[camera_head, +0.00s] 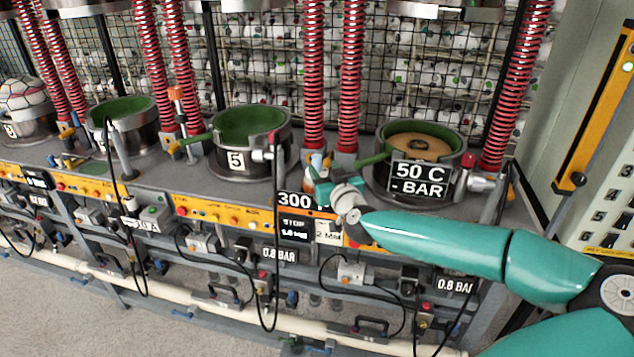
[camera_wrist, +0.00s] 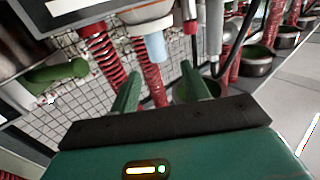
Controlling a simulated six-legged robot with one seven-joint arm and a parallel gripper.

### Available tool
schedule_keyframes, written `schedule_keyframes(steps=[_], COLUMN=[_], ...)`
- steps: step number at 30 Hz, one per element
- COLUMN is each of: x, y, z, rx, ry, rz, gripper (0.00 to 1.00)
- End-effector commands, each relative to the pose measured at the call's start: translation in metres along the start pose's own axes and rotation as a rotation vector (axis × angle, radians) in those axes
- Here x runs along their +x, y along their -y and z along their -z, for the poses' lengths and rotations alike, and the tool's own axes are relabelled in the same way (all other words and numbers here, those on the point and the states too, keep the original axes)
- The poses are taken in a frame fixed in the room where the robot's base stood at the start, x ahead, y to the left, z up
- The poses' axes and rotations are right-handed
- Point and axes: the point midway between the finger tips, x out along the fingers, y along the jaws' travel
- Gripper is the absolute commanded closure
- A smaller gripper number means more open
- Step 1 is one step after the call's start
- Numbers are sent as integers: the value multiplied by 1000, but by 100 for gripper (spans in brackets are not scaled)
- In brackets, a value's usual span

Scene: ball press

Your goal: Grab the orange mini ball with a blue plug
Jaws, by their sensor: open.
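In the wrist view my gripper (camera_wrist: 159,82) is open, with two green fingers apart and nothing held between them. A light blue cylindrical piece (camera_wrist: 156,46) shows just past the fingertips, beneath a whitish rounded part. In the head view my gripper (camera_head: 326,188) is at the press bench, between pot 5 and the right-hand pot. A small light blue piece (camera_head: 317,160) with some orange beside it stands just behind my gripper. I cannot make out a whole orange mini ball; my gripper and wrist partly hide that spot.
Green-lined pot 5 (camera_head: 247,128) stands left of my gripper. The right-hand pot (camera_head: 420,140) has a tan disc inside and a "50 C - BAR" sign. Red spring columns (camera_head: 313,75) rise closely behind. A grey cabinet (camera_head: 580,130) stands at the right.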

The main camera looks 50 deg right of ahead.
Motion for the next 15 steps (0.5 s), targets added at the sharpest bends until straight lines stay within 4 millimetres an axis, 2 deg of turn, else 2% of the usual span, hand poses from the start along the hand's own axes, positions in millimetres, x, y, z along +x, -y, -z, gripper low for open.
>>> schedule_keyframes(steps=[3,10,15], x=[15,30,55], y=[1,0,-2], z=[0,-1,-3], rx=[1,3,5], ry=[0,1,0], rz=[2,1,2], gripper=[54,54,54])
